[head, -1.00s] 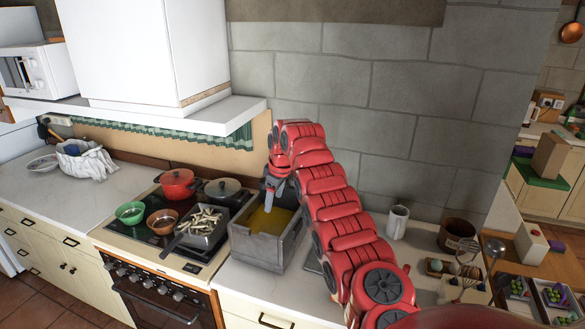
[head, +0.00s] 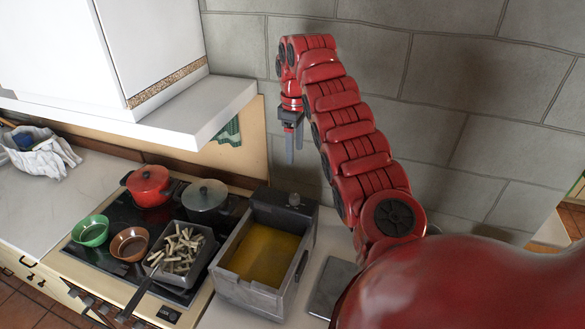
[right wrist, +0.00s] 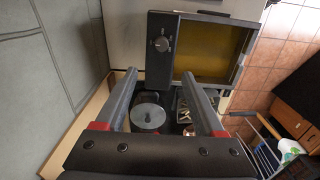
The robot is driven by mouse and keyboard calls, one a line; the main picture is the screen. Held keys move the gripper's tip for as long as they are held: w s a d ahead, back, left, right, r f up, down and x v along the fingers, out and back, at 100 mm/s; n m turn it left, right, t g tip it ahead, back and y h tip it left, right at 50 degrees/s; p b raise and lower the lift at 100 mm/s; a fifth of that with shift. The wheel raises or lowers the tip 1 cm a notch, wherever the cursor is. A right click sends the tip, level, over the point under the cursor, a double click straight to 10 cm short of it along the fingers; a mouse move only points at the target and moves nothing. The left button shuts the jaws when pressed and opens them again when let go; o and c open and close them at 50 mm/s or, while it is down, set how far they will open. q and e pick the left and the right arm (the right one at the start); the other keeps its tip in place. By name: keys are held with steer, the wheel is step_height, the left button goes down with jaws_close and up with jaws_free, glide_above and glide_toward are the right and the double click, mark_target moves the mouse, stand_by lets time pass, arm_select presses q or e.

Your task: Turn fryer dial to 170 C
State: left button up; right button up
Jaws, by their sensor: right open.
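The fryer (head: 245,292) is a grey metal box with yellow oil, standing on the counter right of the hob. Its dial (head: 294,200) is a dark round knob on the control box at the fryer's back. The dial also shows in the right wrist view (right wrist: 161,44), with light marks around it too small to read. My right gripper (head: 294,157) is open and empty, above the control box and apart from the dial. In the right wrist view its two fingers (right wrist: 159,75) point toward the control box, with the dial beyond their tips. My left gripper is not in view.
A basket of fries (head: 182,246) sits on the hob beside the fryer, with a red pot (head: 149,187), a grey lidded pot (head: 205,200), a green bowl (head: 90,231) and a brown bowl (head: 130,244). The stone wall (head: 450,90) is close behind my arm. A white shelf (head: 195,112) overhangs the hob.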

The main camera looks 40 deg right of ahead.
steer(key=b, duration=1.2)
glide_above(294, 196)
step_height(294, 196, down, 12)
steer(key=shift+s, duration=0.15)
step_height(294, 196, down, 4)
steer(key=shift+d+r+p, duration=0.1)
steer(key=shift+r+p, duration=0.05)
steer(key=shift+p, duration=1.1)
steer(key=shift+f, duration=0.5)
steer(key=shift+c, duration=0.3)
jaws_close()
